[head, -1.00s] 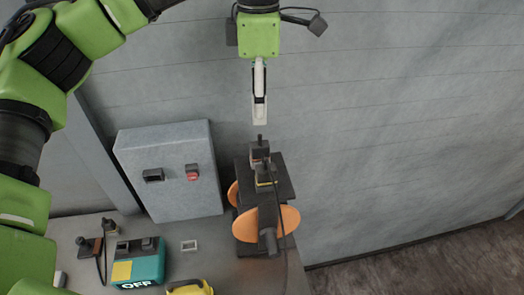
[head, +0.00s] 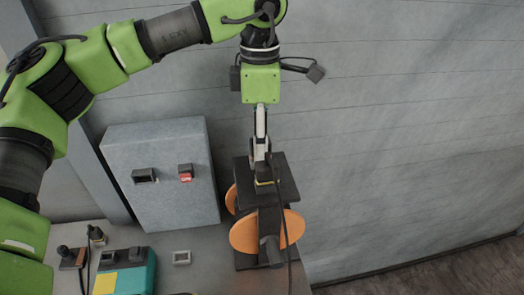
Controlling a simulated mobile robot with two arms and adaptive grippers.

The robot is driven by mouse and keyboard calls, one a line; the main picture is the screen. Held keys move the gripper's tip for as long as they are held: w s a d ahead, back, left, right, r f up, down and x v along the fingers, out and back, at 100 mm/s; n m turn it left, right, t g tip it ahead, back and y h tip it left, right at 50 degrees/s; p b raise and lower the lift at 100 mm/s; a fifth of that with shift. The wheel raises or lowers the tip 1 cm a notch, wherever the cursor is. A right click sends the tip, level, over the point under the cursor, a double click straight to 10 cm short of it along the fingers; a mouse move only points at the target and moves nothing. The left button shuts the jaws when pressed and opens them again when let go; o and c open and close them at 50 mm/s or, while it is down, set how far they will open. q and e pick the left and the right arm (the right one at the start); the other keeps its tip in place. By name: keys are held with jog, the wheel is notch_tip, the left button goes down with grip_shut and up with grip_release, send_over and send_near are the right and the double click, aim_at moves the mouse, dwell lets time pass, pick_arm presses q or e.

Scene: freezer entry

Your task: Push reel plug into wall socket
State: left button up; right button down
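The cable reel (head: 246,236) stands on the worktop, with orange discs and a dark frame. Its dark plug (head: 263,172) sits upright on top of the frame, and a black cable runs down from it. My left gripper (head: 261,151) points down, with its pale fingers at the top of the plug. I see the fingers nearly edge-on, so I cannot tell whether they are open or closed on it. A dark socket-like recess (head: 144,176) is on the front of the grey wall box (head: 160,210). My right gripper is out of view.
A red switch (head: 185,173) is beside the recess. A teal box (head: 135,272), a small pale-framed plate (head: 181,257) and dark plugs with cables (head: 74,257) are at the lower left. The wall right of the reel is clear.

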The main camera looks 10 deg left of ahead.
pick_arm(q)
grip_shut()
jog(key=shift+n+b, duration=0.45)
jog(key=shift+n, duration=0.35)
jog(key=shift+r+p, duration=0.55)
jog(key=shift+r, duration=0.5)
dwell(1.7)
jog(key=shift+r, duration=0.15)
jog(key=shift+r+p, duration=2)
jog(key=shift+r, duration=0.65)
jog(key=shift+r, duration=0.1)
